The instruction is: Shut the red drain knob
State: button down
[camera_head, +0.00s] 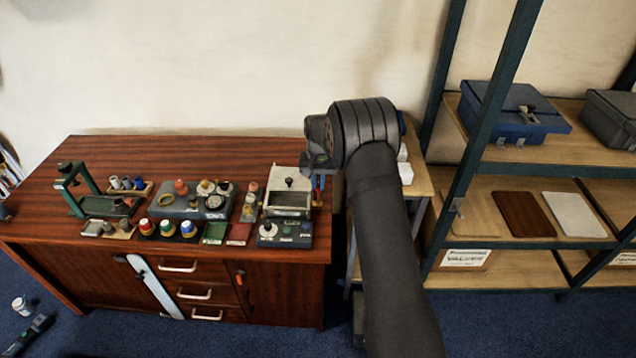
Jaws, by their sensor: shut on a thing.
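My gripper (318,166) is over the right end of the wooden cabinet, beside the grey box with a lid. It is small in this view, and its fingertips are partly hidden by the wrist. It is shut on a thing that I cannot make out. Small blue and red parts (319,186) show just below it. I cannot tell whether the red part is the drain knob. No copper manifold can be clearly made out; my arm covers the area to the right of the cabinet.
The cabinet top (110,155) holds a green press stand (80,190), a grey tray block (175,205), several small pots and a grey lidded box (288,203). The back left of the top is clear.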

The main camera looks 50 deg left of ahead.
jog(key=shift+n, duration=0.3)
jog(key=c, duration=1.5)
grip_release()
jog(key=shift+o, duration=0.2)
notch_tip(320, 180, up, 18)
jog(key=shift+f, duration=0.25)
notch_tip(320, 180, down, 18)
jog(key=shift+r, duration=0.2)
jog(key=shift+r, duration=0.15)
